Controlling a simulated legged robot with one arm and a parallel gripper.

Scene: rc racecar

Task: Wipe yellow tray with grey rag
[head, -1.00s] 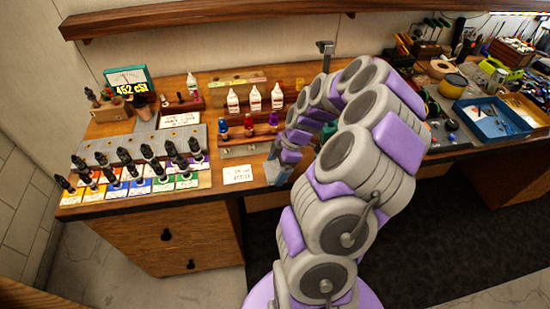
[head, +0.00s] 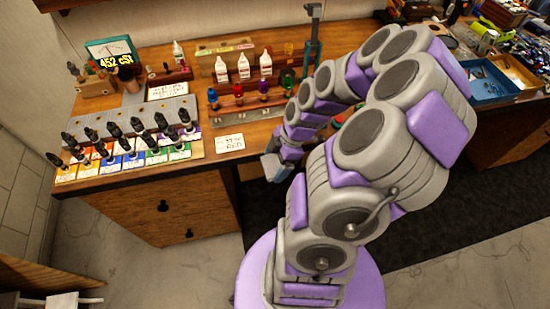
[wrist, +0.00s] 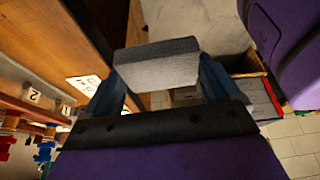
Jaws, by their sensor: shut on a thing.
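My gripper (head: 274,167) is in front of the bench's front edge, low beside the small white card, in the head view. In the wrist view my gripper (wrist: 158,72) has its two blue fingers on either side of a pale grey, block-like piece, which looks like the grey rag (wrist: 157,58). It is shut on this piece and holds it clear of the bench, above the floor.
A blue tray (head: 490,82) lies at the right. Drawers are below. Floor in front is open.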

